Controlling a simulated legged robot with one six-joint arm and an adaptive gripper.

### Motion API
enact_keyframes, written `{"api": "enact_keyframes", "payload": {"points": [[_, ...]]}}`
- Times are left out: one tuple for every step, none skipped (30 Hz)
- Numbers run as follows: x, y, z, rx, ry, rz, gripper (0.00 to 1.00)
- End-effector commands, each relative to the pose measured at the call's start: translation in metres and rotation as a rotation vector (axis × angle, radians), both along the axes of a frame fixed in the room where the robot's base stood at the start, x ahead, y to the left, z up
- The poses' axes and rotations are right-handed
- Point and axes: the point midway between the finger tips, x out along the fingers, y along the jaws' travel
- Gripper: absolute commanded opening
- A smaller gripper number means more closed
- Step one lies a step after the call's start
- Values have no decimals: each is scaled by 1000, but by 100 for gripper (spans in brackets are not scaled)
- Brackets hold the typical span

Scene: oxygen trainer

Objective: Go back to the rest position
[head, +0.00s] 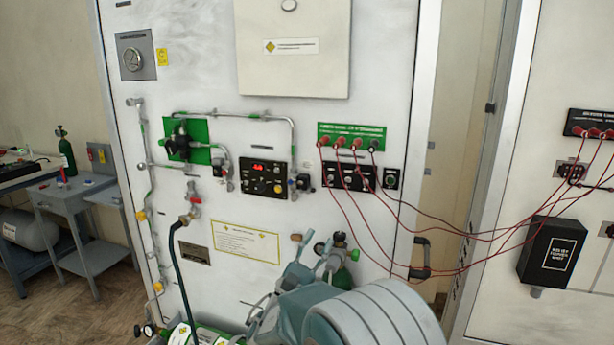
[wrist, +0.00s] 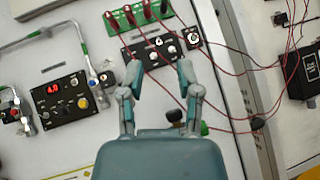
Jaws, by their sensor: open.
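My gripper (wrist: 158,92) is open and empty in the wrist view, its two fingers apart in front of the white panel. In the head view my gripper (head: 300,262) shows at the bottom middle, partly hidden by my own arm. Beyond the fingers in the wrist view is a black switch module (wrist: 160,47) below a green terminal strip (wrist: 135,17). In the head view the same switch module (head: 348,177) and green strip (head: 352,136) are on the panel above my gripper. I cannot see the fingers touching anything.
Red cables (head: 440,215) hang from the green strip to the right-hand panel with a black box (head: 552,251). A black control box (head: 263,177) with a red display sits left of the switches. A dark hose (head: 182,285) hangs from a red valve.

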Motion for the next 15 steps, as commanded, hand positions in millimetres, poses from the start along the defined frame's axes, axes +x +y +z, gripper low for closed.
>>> {"api": "enact_keyframes", "payload": {"points": [[-2,-11,4,31,9,-24,44],[-4,-17,6,50,18,-39,44],[-6,-26,8,79,28,-61,44],[-8,-34,9,101,36,-77,44],[-10,-42,11,127,45,-94,44],[-14,-54,12,164,55,-118,44],[-17,-63,14,195,65,-136,44],[-21,-73,15,229,73,-157,44],[-27,-88,15,280,86,-186,44],[-33,-99,16,322,94,-209,44],[-40,-112,16,371,104,-233,44],[-50,-129,16,444,115,-267,44],[-59,-143,14,503,123,-293,44],[-68,-155,12,565,129,-319,44],[-82,-171,8,648,137,-350,44]]}}
